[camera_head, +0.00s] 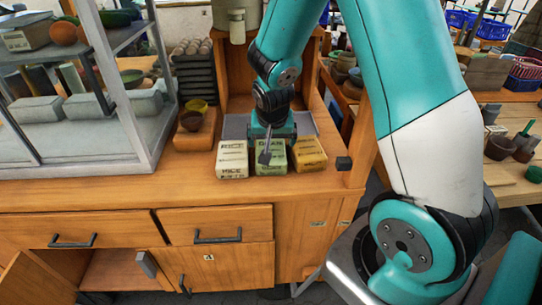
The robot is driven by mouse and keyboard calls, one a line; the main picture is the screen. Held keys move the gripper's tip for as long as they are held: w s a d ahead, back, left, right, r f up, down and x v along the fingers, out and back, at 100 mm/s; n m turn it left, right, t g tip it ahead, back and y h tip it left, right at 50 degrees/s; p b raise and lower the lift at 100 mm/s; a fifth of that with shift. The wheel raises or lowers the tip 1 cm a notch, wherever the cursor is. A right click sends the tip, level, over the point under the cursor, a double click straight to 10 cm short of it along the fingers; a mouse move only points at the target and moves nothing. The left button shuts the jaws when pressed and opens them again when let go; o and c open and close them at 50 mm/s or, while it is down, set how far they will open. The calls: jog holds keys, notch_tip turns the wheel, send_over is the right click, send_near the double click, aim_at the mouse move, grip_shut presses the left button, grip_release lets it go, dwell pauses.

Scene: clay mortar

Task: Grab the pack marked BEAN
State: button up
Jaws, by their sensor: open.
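Three packs stand side by side on the wooden counter. The left one is a pale pack (232,160) whose label looks like RICE. The middle one is a green pack (271,168), partly hidden by my gripper. The right one is a yellow-orange pack (308,154). My gripper (266,157) points down, open, over the back and top of the green pack. I cannot tell whether its fingers touch the pack.
A wooden block with small bowls (193,120) stands left of the packs, near a glass-sided case (75,134). A small dark block (344,163) sits at the counter's right edge. Below, a drawer (215,227) is shut and a cupboard door (30,285) stands open.

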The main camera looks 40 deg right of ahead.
aim_at(271, 150)
jog(key=x, duration=0.5)
jog(key=shift+a+f+p, duration=0.1)
jog(key=shift+f+p, duration=0.15)
jog(key=shift+p, duration=0.05)
jog(key=shift+f, duration=0.15)
jog(key=shift+f, duration=0.25)
jog(key=c, duration=0.7)
jog(key=shift+w+r, duration=0.1)
jog(key=shift+r, duration=0.05)
